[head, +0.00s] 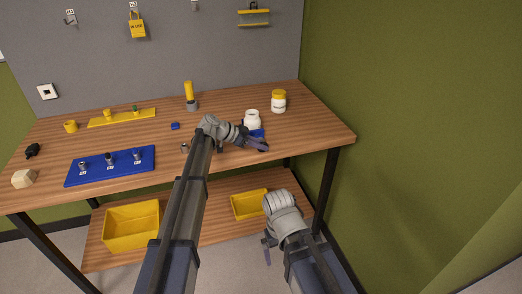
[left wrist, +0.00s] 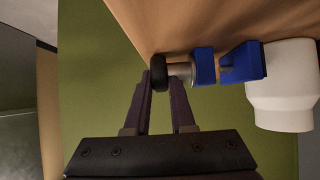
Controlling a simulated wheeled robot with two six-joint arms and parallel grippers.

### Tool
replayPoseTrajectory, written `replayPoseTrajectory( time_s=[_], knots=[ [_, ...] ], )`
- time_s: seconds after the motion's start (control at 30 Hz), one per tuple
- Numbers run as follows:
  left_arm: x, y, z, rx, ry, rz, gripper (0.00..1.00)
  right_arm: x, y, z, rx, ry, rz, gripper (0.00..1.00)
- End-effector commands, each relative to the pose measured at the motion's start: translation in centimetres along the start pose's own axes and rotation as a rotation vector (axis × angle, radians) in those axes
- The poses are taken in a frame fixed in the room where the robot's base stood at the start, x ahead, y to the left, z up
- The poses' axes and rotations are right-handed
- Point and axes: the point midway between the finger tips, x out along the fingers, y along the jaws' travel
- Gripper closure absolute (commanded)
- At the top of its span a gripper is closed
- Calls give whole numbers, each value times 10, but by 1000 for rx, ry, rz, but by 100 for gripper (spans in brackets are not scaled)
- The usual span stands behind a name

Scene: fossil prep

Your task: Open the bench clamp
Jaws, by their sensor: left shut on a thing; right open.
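The bench clamp (head: 257,133) is blue and sits at the right part of the wooden bench, partly hidden by my left gripper in the head view. In the left wrist view its two blue jaws (left wrist: 243,63) stand close together with a small gap, and a grey screw leads to a black knob (left wrist: 158,72). My left gripper (head: 262,146) is shut on the knob, with its fingers reaching up to it. A white jar (head: 252,118) stands right by the clamp. My right gripper (head: 268,246) is open and empty, low in front of the bench.
A blue tray (head: 74,180) with several small pieces lies at the front left. A yellow rack (head: 97,122) is behind it. A yellow-lidded jar (head: 278,103) stands at the back right. Yellow bins (head: 130,229) are on the lower shelf. A green wall (head: 420,130) closes the right side.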

Motion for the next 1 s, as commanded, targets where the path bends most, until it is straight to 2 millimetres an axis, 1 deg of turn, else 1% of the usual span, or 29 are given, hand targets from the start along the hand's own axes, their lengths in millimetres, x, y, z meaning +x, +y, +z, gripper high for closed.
replayPoseTrajectory(
  time_s=[0.03, 0.17, 0.63, 0.67, 0.9, 1.0],
  knots=[
    [1, 1, 4, 1, 9, 1, 100, 6, 0, 0, 0, 0, 0, 0],
    [1, 1, 3, 1, 33, 2, 100, 9, -1, 0, 0, 0, 0, 0],
    [0, 1, 1, 2, 45, 3, 100, 9, -1, 0, 0, 0, 0, 0],
    [0, 1, 1, 2, 45, 3, 74, 9, -1, 0, 0, 0, 0, 0],
    [0, 1, 1, 1, 46, 2, 48, 9, -1, 0, 0, 0, 0, 0],
    [0, 1, 1, 1, 47, 1, 48, 9, -1, 0, 0, 0, 0, 0]
  ],
)
